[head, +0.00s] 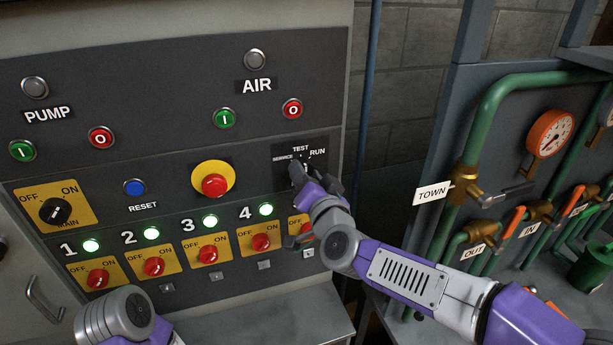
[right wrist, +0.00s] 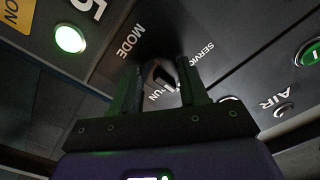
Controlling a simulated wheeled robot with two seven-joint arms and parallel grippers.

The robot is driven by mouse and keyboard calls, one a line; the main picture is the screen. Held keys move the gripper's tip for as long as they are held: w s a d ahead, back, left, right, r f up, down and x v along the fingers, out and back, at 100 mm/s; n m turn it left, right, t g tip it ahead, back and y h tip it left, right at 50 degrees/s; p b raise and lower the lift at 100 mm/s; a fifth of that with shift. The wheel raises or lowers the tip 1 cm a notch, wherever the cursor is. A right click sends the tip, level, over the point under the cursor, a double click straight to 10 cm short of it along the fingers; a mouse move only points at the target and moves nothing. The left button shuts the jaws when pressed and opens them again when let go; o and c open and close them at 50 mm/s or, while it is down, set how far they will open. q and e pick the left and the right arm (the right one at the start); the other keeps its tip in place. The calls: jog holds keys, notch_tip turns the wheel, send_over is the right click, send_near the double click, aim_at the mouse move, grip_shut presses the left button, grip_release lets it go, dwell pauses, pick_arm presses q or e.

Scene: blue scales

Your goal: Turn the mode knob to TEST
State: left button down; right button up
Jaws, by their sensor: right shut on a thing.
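The mode knob (right wrist: 164,74) is dark and sits on the black panel between the fingers of my right gripper in the right wrist view. My right gripper (head: 302,172) is shut on the knob at the panel's right side in the head view, covering most of it. The labels SERVICE, TEST (head: 300,149) and RUN (head: 318,152) show above it. The wrist view shows MODE, SERVICE and part of RUN. I cannot tell for sure which label the knob points to. My left arm shows at the bottom left of the head view; its gripper is out of view.
A red emergency button (head: 214,185) on a yellow disc is left of the knob. A row of red switches (head: 208,254) on yellow plates runs below, under lit green lamps (head: 210,221). Green pipes (head: 480,130) with valves and a gauge (head: 550,133) stand at the right.

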jog(key=o, duration=1.1)
jog(key=shift+c, duration=0.2)
jog(key=v, duration=0.7)
jog(key=shift+s+p, duration=0.3)
